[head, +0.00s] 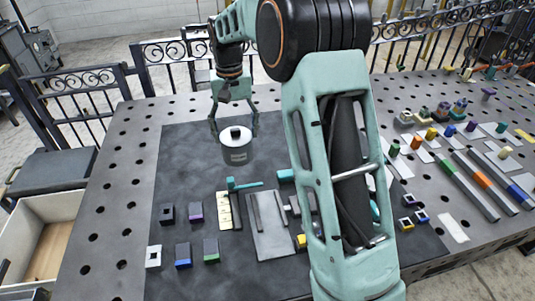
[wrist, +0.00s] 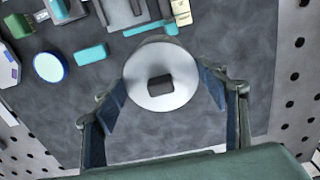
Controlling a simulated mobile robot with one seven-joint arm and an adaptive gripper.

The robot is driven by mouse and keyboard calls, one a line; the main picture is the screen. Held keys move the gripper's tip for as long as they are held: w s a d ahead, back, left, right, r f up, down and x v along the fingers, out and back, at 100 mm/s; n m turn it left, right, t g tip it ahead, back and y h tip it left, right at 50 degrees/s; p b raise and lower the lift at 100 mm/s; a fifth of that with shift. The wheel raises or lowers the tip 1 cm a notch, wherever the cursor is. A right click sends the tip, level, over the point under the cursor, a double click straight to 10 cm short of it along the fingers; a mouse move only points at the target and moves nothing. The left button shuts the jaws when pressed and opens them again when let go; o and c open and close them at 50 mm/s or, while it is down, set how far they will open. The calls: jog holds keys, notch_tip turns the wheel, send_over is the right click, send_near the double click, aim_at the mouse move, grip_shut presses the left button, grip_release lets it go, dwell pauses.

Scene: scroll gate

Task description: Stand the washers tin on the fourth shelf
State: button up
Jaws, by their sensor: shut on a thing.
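A round grey tin (head: 238,155) with a dark square knob on its pale lid is over the dark mat, towards the far side of the table. A label shows on its side in the head view, too small to read. My gripper (head: 234,130) is above it, with one finger at each side, shut on the tin. The wrist view shows the lid (wrist: 150,95) from above between the fingers. The tin looks upright; I cannot tell whether its base touches the mat. No shelf can be made out in either view.
Nearer lie a teal hammer-like tool (head: 245,184), a grey plate (head: 272,235) and several small blocks (head: 183,255). More coloured parts (head: 480,180) cover the right side. An iron railing (head: 170,55) stands behind the table.

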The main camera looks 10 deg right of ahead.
jog(key=w+d+f+p, duration=0.2)
jog(key=d+f, duration=0.7)
jog(key=f, duration=0.1)
jog(key=shift+w+f, duration=0.25)
jog(key=shift+f, duration=0.15)
jog(key=o, duration=1.5)
jog(key=shift+f, duration=0.1)
jog(key=shift+o, duration=0.2)
